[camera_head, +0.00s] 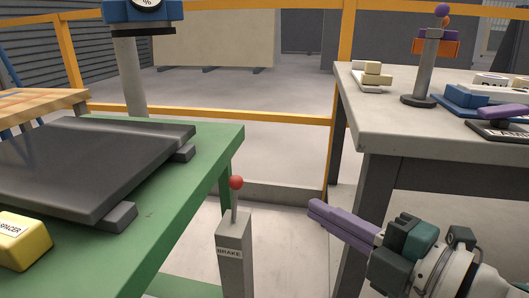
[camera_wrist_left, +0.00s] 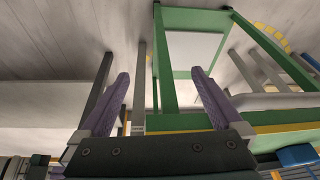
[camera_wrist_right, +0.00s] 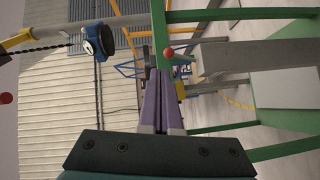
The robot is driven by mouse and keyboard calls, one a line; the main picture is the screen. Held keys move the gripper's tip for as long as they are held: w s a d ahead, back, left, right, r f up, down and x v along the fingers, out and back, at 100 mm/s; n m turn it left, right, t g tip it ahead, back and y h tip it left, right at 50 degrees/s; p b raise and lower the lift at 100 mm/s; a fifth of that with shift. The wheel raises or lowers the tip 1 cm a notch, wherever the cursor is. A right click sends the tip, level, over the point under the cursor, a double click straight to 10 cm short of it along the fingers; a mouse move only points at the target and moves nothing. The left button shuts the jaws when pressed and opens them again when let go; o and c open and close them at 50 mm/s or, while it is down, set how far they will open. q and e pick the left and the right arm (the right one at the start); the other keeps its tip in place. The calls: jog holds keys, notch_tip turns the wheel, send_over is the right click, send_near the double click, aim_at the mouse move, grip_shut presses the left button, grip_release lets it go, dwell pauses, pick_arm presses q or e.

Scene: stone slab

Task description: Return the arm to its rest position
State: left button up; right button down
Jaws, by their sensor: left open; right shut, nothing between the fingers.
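My right gripper (camera_head: 314,207) shows at the lower right of the head view, with its purple fingers pointing left. It is shut, with nothing between the fingers, in the gap between the green table and the grey table. In the right wrist view its fingers (camera_wrist_right: 161,74) lie together. My left gripper (camera_wrist_left: 159,78) shows only in the left wrist view. Its two purple fingers stand wide apart with nothing between them. The left arm is not in the head view.
A brake lever post (camera_head: 233,250) with a red knob stands left of my right gripper. The green table (camera_head: 190,185) bears a dark slab (camera_head: 95,160) and a yellow spacer block (camera_head: 22,240). The grey table (camera_head: 385,130) at right holds several small items. A yellow rail (camera_head: 230,112) runs behind.

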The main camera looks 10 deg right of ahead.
jog(key=s+d+r+m+g+h+p, duration=0.1)
jog(key=s+d+r+m+h+p, duration=0.1)
jog(key=r+m+h+p, duration=0.35)
jog(key=s+d+r+m+h+p, duration=0.2)
jog(key=d+r+m+p, duration=0.1)
jog(key=r+m+p, duration=0.55)
jog(key=s+d+r+m+g+h+p, duration=0.15)
jog(key=s+r+m+g+p, duration=0.7)
jog(key=s+r+p, duration=1.05)
pick_arm(q)
notch_tip(320, 180, up, 70)
jog(key=p, duration=3.5)
jog(key=shift+r, duration=0.25)
pick_arm(e)
notch_tip(320, 180, up, 33)
jog(key=n+g, duration=0.1)
jog(key=n, duration=0.1)
jog(key=shift+s, duration=0.25)
